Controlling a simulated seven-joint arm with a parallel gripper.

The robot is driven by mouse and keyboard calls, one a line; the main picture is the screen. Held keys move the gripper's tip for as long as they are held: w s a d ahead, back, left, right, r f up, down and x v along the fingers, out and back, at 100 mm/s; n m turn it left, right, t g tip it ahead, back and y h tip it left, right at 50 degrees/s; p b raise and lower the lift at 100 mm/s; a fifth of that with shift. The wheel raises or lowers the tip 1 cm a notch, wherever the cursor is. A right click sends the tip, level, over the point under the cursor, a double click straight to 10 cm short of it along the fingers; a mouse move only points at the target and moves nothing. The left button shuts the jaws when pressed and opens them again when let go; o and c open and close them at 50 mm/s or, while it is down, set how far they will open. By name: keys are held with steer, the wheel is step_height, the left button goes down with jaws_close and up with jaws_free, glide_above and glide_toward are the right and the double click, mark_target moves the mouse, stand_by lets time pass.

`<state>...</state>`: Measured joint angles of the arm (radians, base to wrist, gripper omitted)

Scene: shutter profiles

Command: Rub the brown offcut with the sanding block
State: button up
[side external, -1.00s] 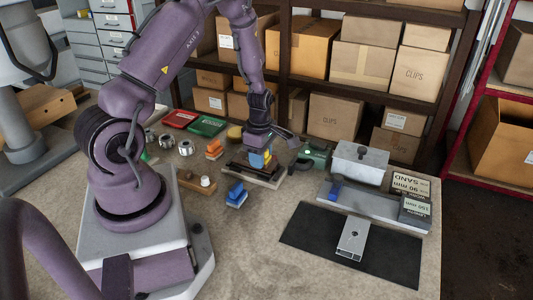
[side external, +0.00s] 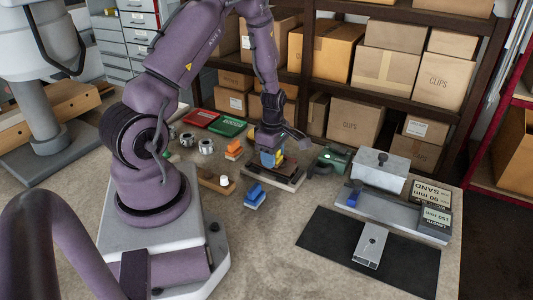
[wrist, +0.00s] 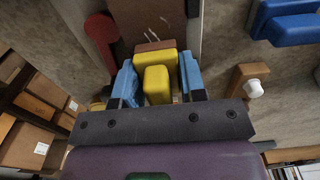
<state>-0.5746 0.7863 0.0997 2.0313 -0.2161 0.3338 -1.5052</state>
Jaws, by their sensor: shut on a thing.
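My gripper (wrist: 162,86) has light blue fingers and is shut on a yellow sanding block (wrist: 162,58) with a reddish-brown edge on its far side. The brown offcut (wrist: 150,18) runs away from the block at the top of the wrist view, with pale scratch marks on its face. In the side view my gripper (side external: 268,160) is low over the offcut (side external: 287,172), which lies on a pale base board (side external: 284,186). The block seems to sit on the offcut; the contact itself is hidden.
A blue block (side external: 255,194) and a wooden piece with a white knob (side external: 215,183) lie in front. An orange block (side external: 234,149) is to the left. A green tool (side external: 332,160) and a metal machine (side external: 381,170) stand right. A black mat (side external: 330,240) holds a metal profile (side external: 371,246).

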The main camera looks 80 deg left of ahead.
mark_target(287, 168)
steer(key=shift+w+d+r, duration=0.1)
steer(key=shift+w+d, duration=1.5)
steer(key=shift+d, duration=0.05)
step_height(287, 168, up, 8)
